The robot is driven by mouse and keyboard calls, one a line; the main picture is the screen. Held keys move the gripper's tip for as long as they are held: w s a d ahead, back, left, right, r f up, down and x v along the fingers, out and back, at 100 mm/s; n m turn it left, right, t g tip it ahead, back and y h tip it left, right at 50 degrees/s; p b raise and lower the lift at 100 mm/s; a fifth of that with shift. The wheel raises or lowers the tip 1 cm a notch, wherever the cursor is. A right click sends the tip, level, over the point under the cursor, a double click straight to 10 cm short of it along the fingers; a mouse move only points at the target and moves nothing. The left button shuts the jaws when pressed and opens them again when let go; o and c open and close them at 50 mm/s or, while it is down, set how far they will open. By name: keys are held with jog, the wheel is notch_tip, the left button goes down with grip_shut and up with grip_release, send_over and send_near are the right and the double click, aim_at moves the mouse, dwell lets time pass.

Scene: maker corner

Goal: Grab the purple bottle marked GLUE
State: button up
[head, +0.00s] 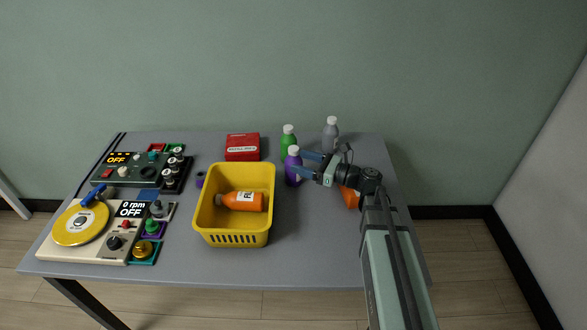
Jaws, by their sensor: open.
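The purple bottle (293,172) with a white cap stands upright on the table, right of the yellow basket. No marking on it can be read from here. My gripper (304,165) reaches in from the right with its blue fingers pointing left at the bottle. The fingers are open, one further back than the other, close to the bottle's right side. I cannot tell whether the bottle is between the fingers or whether they touch it.
A green bottle (288,139) stands just behind the purple one, and a grey bottle (330,136) behind my gripper. An orange thing (350,197) is partly hidden under my arm. The yellow basket (234,238) holds an orange bottle (241,201). A red box (243,148) stands at the back.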

jog(key=shift+w+a+f+m+t+h, duration=0.15)
jog(key=shift+w+a+m+t+h, duration=0.25)
jog(key=shift+w+a, duration=0.65)
jog(key=shift+w+a+f+m+t+h, duration=0.15)
jog(key=shift+w+a+t, duration=0.4)
jog(key=shift+w, duration=0.8)
jog(key=shift+w+a+f+m+t+h, duration=0.15)
jog(key=shift+w+a+m+t, duration=0.2)
jog(key=shift+w+a, duration=0.7)
jog(key=shift+w+d, duration=0.1)
jog(key=shift+d, duration=0.1)
grip_shut()
